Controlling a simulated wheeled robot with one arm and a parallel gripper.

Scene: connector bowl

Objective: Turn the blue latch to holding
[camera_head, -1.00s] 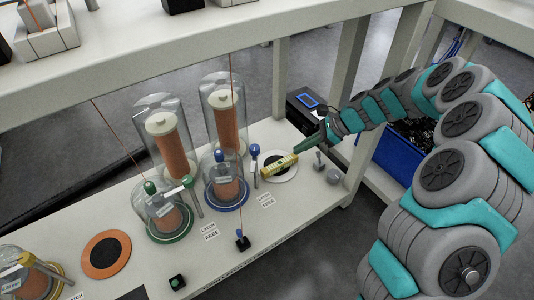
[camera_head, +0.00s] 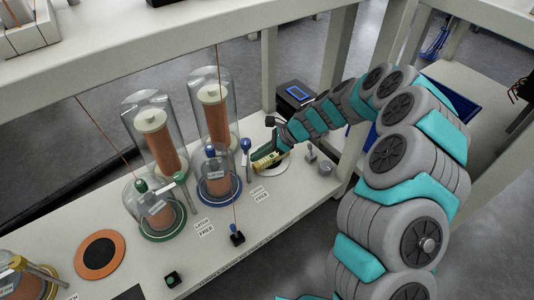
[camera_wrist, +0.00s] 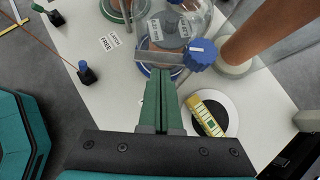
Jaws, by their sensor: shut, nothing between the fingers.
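The blue latch is a grey bar with a blue knob (camera_head: 246,144), at the right side of a clear jar with a blue base ring (camera_head: 236,196). In the wrist view the blue knob (camera_wrist: 200,55) sits at the right end of the bar, in front of the jar. My gripper (camera_head: 258,160) has green fingers and is shut and empty, just right of the latch. In the wrist view its fingertips (camera_wrist: 160,75) point at the bar, left of the knob; I cannot tell whether they touch. A label reading LATCH FREE (camera_head: 259,194) lies in front.
A yellow-green block (camera_wrist: 208,112) lies on a white disc with a black centre (camera_wrist: 230,107), close to my fingers. A green-ringed jar (camera_head: 160,215) stands left. Tall domes with orange coils (camera_head: 212,115) stand behind. A small blue-topped switch (camera_head: 237,236) stands near the front edge.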

